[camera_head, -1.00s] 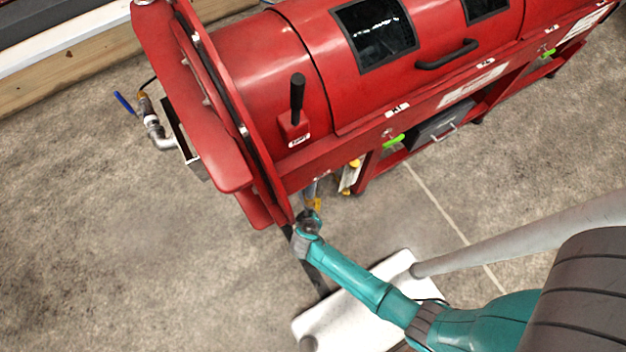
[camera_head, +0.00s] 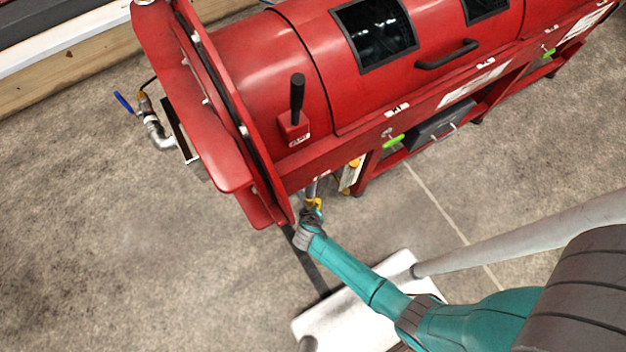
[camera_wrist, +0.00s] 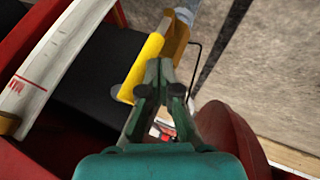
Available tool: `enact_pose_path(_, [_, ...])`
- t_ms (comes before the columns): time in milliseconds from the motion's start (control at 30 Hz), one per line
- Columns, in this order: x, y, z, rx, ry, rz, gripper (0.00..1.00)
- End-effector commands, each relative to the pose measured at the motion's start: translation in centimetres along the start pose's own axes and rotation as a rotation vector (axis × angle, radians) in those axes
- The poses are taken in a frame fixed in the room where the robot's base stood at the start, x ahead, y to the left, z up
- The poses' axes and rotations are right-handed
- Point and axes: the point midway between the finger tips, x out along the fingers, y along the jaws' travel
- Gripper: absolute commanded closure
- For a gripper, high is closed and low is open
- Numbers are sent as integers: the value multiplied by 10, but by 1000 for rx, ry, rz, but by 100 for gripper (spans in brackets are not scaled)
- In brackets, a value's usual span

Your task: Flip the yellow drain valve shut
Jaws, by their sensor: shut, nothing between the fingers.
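The yellow drain valve (camera_head: 313,203) sits on a pipe under the red machine's near left end, mostly hidden by my arm in the head view. In the wrist view its yellow handle (camera_wrist: 144,66) runs at a slant from the orange-brown valve body (camera_wrist: 176,38), with the grey pipe (camera_wrist: 187,8) above. My gripper (camera_wrist: 160,66) has its fingers together, with nothing between them. The fingertips lie right beside the handle's right edge; I cannot tell whether they touch it. In the head view my gripper (camera_head: 311,216) is at the valve, below the machine's edge.
The red machine (camera_head: 250,60) fills the upper middle, with a black lever (camera_head: 297,95) on top. A blue-handled valve (camera_head: 123,102) stands at its left end. Green handles (camera_head: 394,141) show along its frame. A white slab (camera_head: 350,300) lies on the floor. Grey floor on the left is clear.

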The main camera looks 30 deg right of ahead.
Motion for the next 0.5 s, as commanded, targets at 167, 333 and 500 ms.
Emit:
enact_pose_path(167, [1, 4, 1, 13, -2, -24, 100])
enact_pose_path(333, [1, 5, 0, 22, -1, -41, 100])
enact_pose_path(500, [1, 8, 1, 35, -3, -64, 100])
